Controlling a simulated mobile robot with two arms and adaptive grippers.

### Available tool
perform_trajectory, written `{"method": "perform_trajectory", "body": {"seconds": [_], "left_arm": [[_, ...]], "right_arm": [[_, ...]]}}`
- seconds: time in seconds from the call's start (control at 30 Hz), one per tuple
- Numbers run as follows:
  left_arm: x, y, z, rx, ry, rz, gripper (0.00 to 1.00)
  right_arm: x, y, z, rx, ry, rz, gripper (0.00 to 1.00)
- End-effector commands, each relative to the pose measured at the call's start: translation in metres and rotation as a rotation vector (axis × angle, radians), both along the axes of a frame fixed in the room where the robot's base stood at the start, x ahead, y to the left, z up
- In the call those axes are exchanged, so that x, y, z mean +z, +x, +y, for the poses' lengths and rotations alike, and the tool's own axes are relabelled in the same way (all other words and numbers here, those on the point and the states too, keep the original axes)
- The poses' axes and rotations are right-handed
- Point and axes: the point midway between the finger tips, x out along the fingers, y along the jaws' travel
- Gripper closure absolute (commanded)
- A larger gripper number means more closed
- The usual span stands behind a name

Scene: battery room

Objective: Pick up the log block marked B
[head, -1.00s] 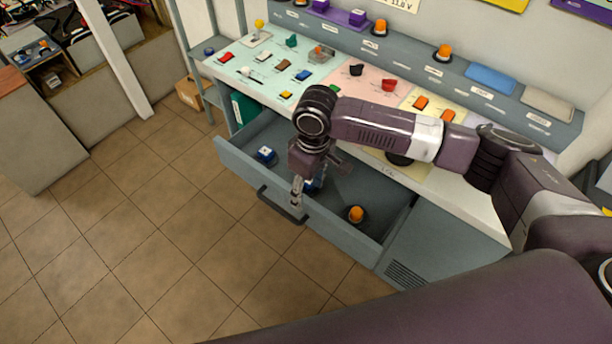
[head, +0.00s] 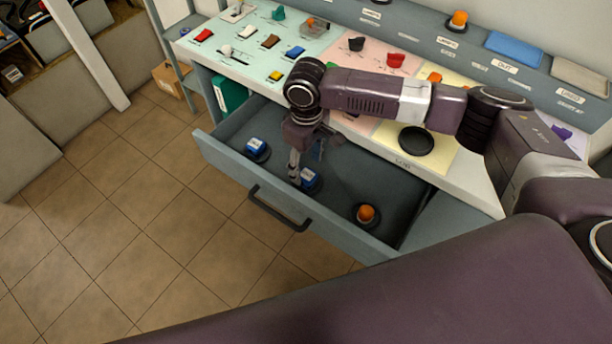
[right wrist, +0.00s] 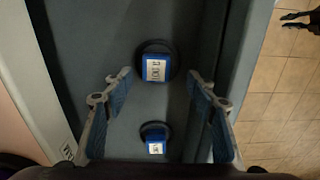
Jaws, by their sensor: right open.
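Two blue blocks with white labels stand on dark round bases in the open grey drawer. The nearer-to-gripper block (head: 309,178) also shows in the right wrist view (right wrist: 156,68). The other block (head: 256,147) is to its left and is at the bottom of the wrist view (right wrist: 155,146). The labels are too small for me to read the mark surely. My right gripper (head: 305,167) is open, pointing down over the first block. In the wrist view its fingertips (right wrist: 157,77) frame that block on both sides, and the gripper holds nothing.
The drawer front (head: 225,160), with a dark handle (head: 278,208), borders the block area. An orange knob (head: 367,214) stands to the right in the drawer. The worktop (head: 230,45) above holds coloured pieces and a black disc (head: 416,140). The tiled floor in front is clear.

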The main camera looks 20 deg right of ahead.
Motion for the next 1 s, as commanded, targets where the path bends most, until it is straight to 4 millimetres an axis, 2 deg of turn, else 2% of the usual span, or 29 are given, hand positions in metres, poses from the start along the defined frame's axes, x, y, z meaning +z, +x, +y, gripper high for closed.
{"method": "perform_trajectory", "body": {"seconds": [0.43, 0.73, 1.0], "left_arm": [[0.013, -0.001, -0.001, -0.001, -0.001, 0.000, 0.82], [0.013, -0.001, -0.001, -0.001, -0.001, -0.001, 0.82], [0.013, 0.000, -0.001, -0.002, -0.001, -0.002, 0.82]], "right_arm": [[-0.056, 0.006, -0.005, 0.000, -0.001, 0.000, 0.48], [-0.062, 0.007, -0.004, 0.001, 0.000, -0.001, 0.48], [-0.062, 0.007, -0.004, 0.001, 0.000, -0.001, 0.76]]}}
